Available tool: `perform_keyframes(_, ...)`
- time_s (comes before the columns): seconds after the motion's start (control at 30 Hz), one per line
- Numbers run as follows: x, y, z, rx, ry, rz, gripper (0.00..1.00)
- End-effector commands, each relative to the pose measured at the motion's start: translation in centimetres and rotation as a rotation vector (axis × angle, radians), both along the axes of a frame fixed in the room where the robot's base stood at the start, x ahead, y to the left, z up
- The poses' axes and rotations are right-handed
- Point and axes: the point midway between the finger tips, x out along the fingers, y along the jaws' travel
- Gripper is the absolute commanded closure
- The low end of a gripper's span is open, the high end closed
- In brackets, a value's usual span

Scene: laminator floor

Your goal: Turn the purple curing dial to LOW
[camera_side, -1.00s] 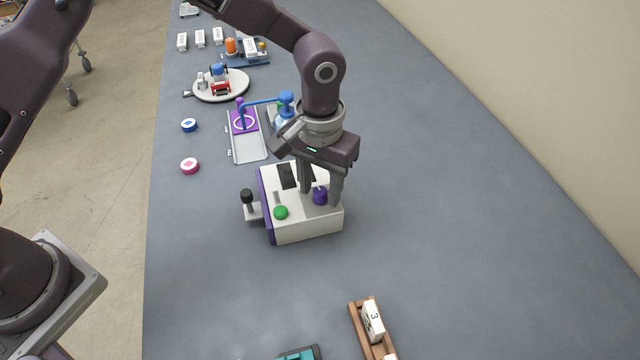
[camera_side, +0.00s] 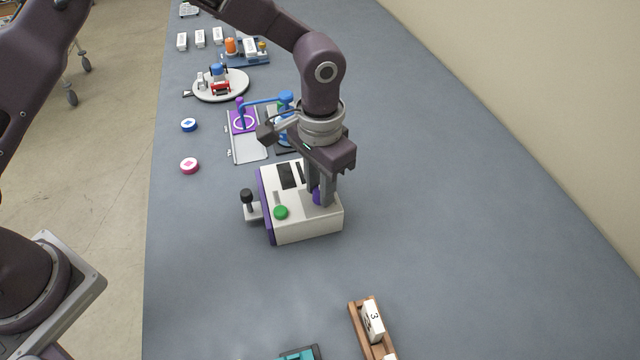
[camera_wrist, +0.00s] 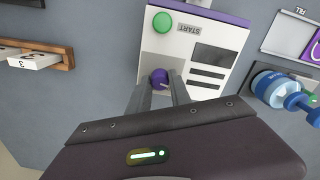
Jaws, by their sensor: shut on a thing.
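The purple curing dial (camera_side: 317,198) sits on top of a white machine (camera_side: 300,228) with a purple side panel. It also shows in the wrist view (camera_wrist: 159,77), between the tips of my fingers. My gripper (camera_side: 320,200) points down and is shut on the dial, a finger on either side. In the wrist view my gripper (camera_wrist: 160,84) partly covers the panel around the dial, and no LOW marking can be read. A green START button (camera_side: 281,212) is on the same top face, left of the dial.
A lever with a black knob (camera_side: 247,196) sticks out on the machine's left. Behind it are a grey and purple tray (camera_side: 248,148) and a blue fixture (camera_side: 286,100). A wooden rack (camera_side: 358,318) stands in front. The table to the right is clear.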

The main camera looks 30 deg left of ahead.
Motion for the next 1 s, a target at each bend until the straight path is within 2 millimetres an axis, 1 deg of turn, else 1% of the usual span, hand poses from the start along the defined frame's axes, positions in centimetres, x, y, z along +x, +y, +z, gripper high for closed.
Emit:
perform_keyframes(0.3,0.04,0.01,0.11,0.000,-0.001,-0.290,1.00)
perform_keyframes(0.5,0.04,-0.01,0.11,-0.001,-0.001,-0.448,1.00)
perform_keyframes(0.7,0.04,-0.01,0.11,-0.001,-0.002,-0.567,1.00)
perform_keyframes(1.0,0.05,-0.01,0.12,0.000,-0.002,-0.660,1.00)
